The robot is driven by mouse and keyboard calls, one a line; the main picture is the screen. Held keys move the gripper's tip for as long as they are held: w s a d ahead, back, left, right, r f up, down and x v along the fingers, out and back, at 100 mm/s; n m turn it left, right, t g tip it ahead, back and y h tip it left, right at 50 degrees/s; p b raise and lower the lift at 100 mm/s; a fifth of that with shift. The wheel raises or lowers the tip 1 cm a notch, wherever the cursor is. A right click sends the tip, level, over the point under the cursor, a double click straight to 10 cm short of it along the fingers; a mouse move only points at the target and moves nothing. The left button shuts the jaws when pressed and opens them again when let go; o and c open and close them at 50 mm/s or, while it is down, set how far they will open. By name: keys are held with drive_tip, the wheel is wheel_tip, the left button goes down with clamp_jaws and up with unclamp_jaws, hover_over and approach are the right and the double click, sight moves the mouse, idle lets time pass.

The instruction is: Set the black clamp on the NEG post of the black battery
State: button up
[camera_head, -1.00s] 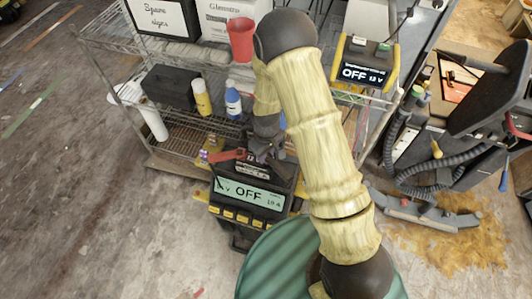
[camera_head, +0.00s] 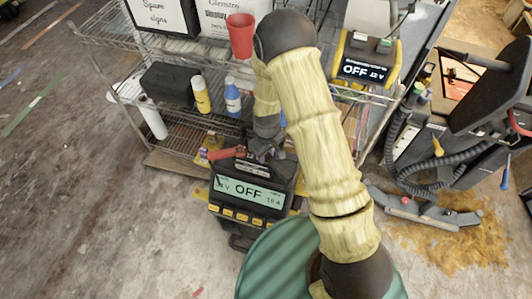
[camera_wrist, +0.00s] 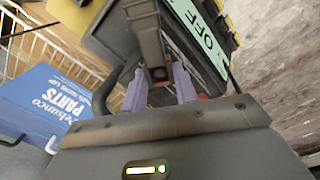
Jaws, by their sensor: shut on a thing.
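My gripper (camera_wrist: 160,74) is shut on a dark clamp between its two purple-grey fingers, and I take this for the black clamp (camera_wrist: 148,32). In the head view, my gripper (camera_head: 264,148) is just above the back of a black charger (camera_head: 250,190) whose display reads OFF. A red clamp (camera_head: 228,153) sits beside it on the left. The charger's display also shows in the wrist view (camera_wrist: 204,35), upside down. I cannot make out the black battery or its NEG post; the arm, clamp and charger cover much of that area.
A wire shelf (camera_head: 118,92) behind holds a red cup (camera_head: 241,36), a black box (camera_head: 168,84) and yellow and blue bottles. A second charger (camera_head: 366,58) stands at the right. Open floor lies at the left.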

drive_tip(key=shift+f, duration=0.2)
drive_tip(key=o, duration=1.2)
drive_tip(key=shift+c, duration=0.2)
drive_tip(key=shift+r, duration=0.1)
wheel_tip(320, 180, up, 17)
drive_tip(key=shift+r, duration=0.15)
drive_tip(key=s+d+r+m+t+p, duration=0.2)
drive_tip(key=s+d+r+m+p, duration=0.4)
drive_tip(key=s+d+r, duration=0.6)
drive_tip(key=shift+s+d+r+m+t, duration=0.3)
drive_tip(key=shift+d+r+m, duration=0.35)
drive_tip(key=shift+r+m, duration=0.3)
